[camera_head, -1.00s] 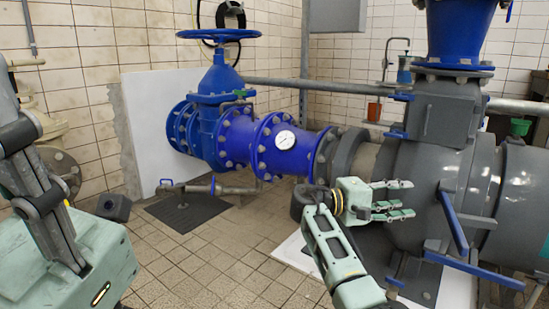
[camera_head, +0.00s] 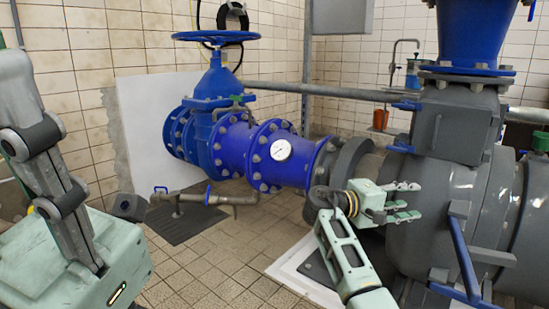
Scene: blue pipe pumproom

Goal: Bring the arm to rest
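My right arm comes up from the bottom of the head view. Its pale green gripper (camera_head: 409,201) is in front of the big grey pump housing, pointing right. Its fingers are apart with nothing between them. I cannot tell whether the fingertips touch the housing. My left arm stands at the left edge, with grey links rising from my pale green body. The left gripper is outside the view.
The grey pump housing (camera_head: 457,205) with blue levers (camera_head: 465,252) fills the right side. A blue valve with a handwheel (camera_head: 216,36) and a blue pipe with a gauge (camera_head: 281,150) run along the middle. Tiled floor (camera_head: 215,265) is open at the lower centre.

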